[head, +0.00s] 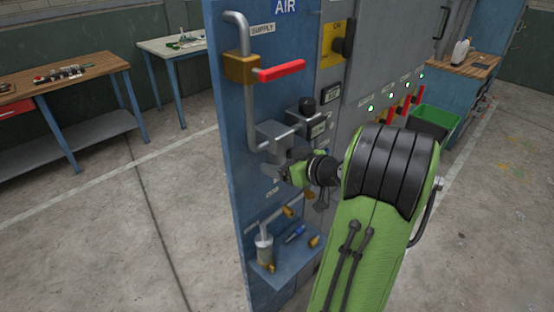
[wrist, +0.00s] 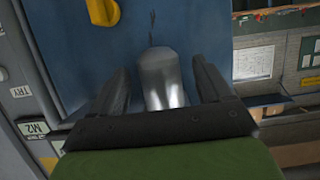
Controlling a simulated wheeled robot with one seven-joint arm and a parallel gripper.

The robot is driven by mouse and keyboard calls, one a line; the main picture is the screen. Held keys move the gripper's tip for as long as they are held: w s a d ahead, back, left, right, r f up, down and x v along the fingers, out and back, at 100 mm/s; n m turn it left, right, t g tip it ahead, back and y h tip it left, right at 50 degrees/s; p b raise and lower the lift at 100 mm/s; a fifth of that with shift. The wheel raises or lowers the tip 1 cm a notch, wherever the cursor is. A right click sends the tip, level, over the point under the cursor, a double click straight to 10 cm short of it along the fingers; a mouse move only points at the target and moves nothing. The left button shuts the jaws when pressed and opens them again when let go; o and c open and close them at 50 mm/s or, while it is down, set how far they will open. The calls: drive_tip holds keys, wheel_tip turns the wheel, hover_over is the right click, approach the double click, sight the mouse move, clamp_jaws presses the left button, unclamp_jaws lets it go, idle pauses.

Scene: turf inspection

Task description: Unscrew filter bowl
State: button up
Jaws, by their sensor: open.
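The filter bowl (wrist: 162,80) is a shiny grey metal cylinder in the wrist view, in front of a blue panel. My gripper (wrist: 160,62) is open, with one dark finger on each side of the bowl. Narrow gaps seem to show between the fingers and the bowl; contact is hard to tell. In the head view my gripper (head: 285,170) is at the blue panel (head: 232,150), just below a grey filter block (head: 275,135). The bowl itself is mostly hidden there by my gripper and wrist.
A red valve handle (head: 282,70) and a black knob (head: 306,104) stick out above my gripper. Below is a blue shelf (head: 284,272) with a grey cylinder (head: 264,246) and small brass fittings. A yellow knob (wrist: 102,12) shows in the wrist view.

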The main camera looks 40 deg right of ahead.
drive_tip(key=shift+x, duration=1.1)
drive_tip(key=c, duration=1.1)
drive_tip(key=shift+m+h+b, duration=0.65)
drive_tip(key=shift+m+h, duration=0.05)
drive_tip(key=shift+h, duration=0.1)
drive_tip(key=m+h, duration=0.1)
drive_tip(key=h, duration=0.1)
drive_tip(key=m+h+p, duration=0.1)
drive_tip(key=shift+a+r+m+g, duration=0.2)
drive_tip(key=shift+a+m+g, duration=0.05)
drive_tip(key=shift+m+g, duration=0.05)
drive_tip(key=shift+d+m+g+h+p, duration=0.2)
drive_tip(key=shift+m+g+h+p, duration=0.1)
drive_tip(key=shift+m+h+p, duration=0.35)
drive_tip(key=shift+f, duration=0.15)
